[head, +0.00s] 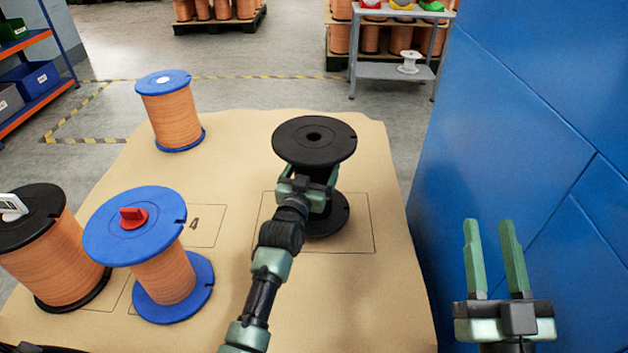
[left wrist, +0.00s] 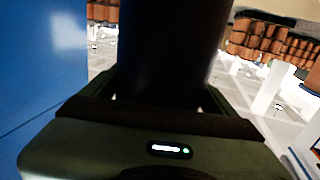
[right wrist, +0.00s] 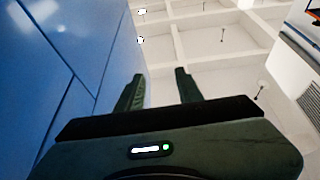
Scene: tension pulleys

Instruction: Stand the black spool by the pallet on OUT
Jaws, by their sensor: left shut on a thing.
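An empty black spool (head: 314,142) stands upright on the brown sheet, over a drawn rectangle (head: 366,252) at its right part. My left gripper (head: 306,188) reaches it from the front and is shut on its dark core between the two flanges. In the left wrist view the dark core (left wrist: 163,50) fills the space between the fingers. The rectangle's label, if any, is hidden by the spool and arm. My right gripper (head: 497,262) is open and empty beside the blue wall, and its spread fingers also show in the right wrist view (right wrist: 158,88).
A blue spool with copper wire (head: 170,110) stands at the back left. Another blue spool with a red piece on top (head: 155,255) and a black wound spool (head: 50,245) stand at the front left. A blue wall (head: 530,130) bounds the right side.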

